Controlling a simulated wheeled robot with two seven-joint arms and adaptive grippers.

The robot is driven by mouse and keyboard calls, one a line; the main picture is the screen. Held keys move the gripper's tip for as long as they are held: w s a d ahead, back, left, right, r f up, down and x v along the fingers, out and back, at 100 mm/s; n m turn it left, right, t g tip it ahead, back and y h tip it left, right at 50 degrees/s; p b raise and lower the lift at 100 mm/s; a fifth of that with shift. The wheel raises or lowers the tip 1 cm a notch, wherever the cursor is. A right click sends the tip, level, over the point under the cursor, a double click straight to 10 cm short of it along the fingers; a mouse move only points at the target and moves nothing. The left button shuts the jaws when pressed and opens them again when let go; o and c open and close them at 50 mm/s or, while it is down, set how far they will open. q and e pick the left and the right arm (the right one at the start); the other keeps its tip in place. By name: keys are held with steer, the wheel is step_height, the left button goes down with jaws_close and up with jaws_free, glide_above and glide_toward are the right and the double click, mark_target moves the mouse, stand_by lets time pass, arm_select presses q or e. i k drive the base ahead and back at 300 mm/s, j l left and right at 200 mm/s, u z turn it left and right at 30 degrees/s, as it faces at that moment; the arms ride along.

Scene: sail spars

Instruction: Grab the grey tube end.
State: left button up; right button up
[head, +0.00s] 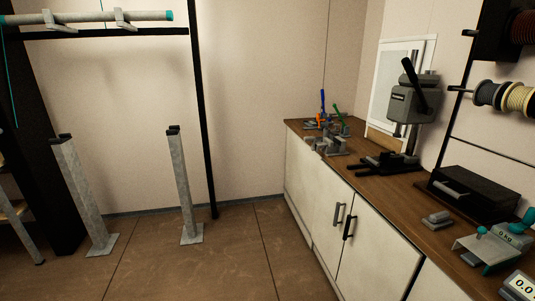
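A long grey tube (85,18) lies across the top left, resting on light brackets (121,19) above a black rail. Its right end carries a teal cap (169,15); its left end runs to the picture's edge. Two grey posts with black tops stand on the floor below, the left one (82,195) and the right one (183,185). Neither of my grippers shows in the head view, so nothing is seen touching the tube.
A wooden-topped cabinet (320,200) runs along the right, bearing a press (408,105), a black box (480,192), a teal-and-grey device (490,245) and coloured-handled tools (325,120). A black upright (202,120) stands behind the posts. The floor (215,265) between posts and cabinet is clear.

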mark_target(326, 133)
steer(key=i, duration=0.8)
steer(key=i+j+z, duration=0.15)
steer(key=i+z, duration=0.15)
steer(key=i, duration=0.5)
steer(key=i+j+z, duration=0.15)
steer(key=i+z, duration=0.3)
steer(key=i+j+z, duration=0.3)
steer(key=z, duration=0.15)
steer(key=i+j+z, duration=0.6)
steer(key=j+z, duration=0.3)
